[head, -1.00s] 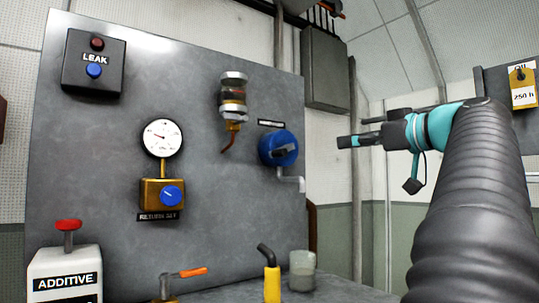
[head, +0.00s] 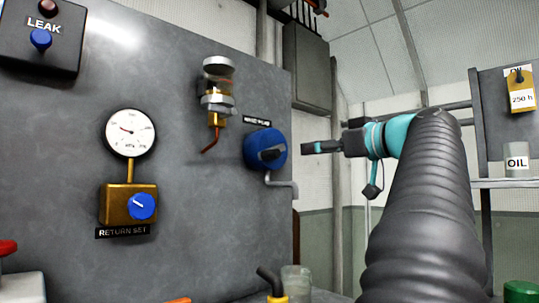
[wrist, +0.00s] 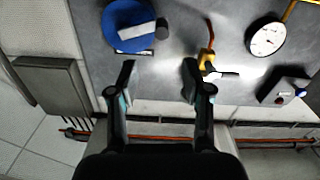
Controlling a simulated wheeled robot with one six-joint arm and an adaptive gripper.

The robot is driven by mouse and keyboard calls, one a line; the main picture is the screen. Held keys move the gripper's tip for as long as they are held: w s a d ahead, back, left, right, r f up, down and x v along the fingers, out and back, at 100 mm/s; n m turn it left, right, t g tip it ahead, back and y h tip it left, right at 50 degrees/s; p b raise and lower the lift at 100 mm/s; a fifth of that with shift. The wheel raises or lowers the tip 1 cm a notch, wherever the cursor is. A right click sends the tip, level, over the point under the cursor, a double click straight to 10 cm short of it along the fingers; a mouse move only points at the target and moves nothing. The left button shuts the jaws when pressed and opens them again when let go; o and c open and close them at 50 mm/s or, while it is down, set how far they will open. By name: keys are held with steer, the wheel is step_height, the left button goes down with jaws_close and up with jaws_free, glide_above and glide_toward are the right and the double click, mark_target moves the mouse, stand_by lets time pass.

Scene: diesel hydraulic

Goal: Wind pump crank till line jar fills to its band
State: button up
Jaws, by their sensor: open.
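The blue round pump (head: 265,149) is mounted on the grey panel, with a dark bar across its face and a grey bent crank (head: 283,188) below it. A glass jar (head: 217,85) with metal caps is mounted up and left, above a brass fitting and copper spout. Its fluid level and band are too small to read. My gripper (head: 308,147) is just right of the pump in the head view, apart from it in the picture. In the wrist view my gripper (wrist: 158,75) is open and empty, with the pump (wrist: 128,27) beyond its left finger.
A pressure gauge (head: 130,133) and a brass valve block with a blue knob (head: 142,206) are at left. A leak box (head: 40,38) is at upper left. A clear beaker (head: 297,281) and a yellow-black item (head: 272,284) stand below. A grey cabinet (head: 307,67) is behind.

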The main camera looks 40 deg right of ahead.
mark_target(278, 153)
steer(key=w, duration=0.4)
steer(key=w+a+p, duration=0.1)
steer(key=w, duration=0.8)
steer(key=shift+w+a+p, duration=0.15)
steer(key=shift+w+p, duration=0.05)
steer(key=shift+p, duration=0.15)
jaws_close()
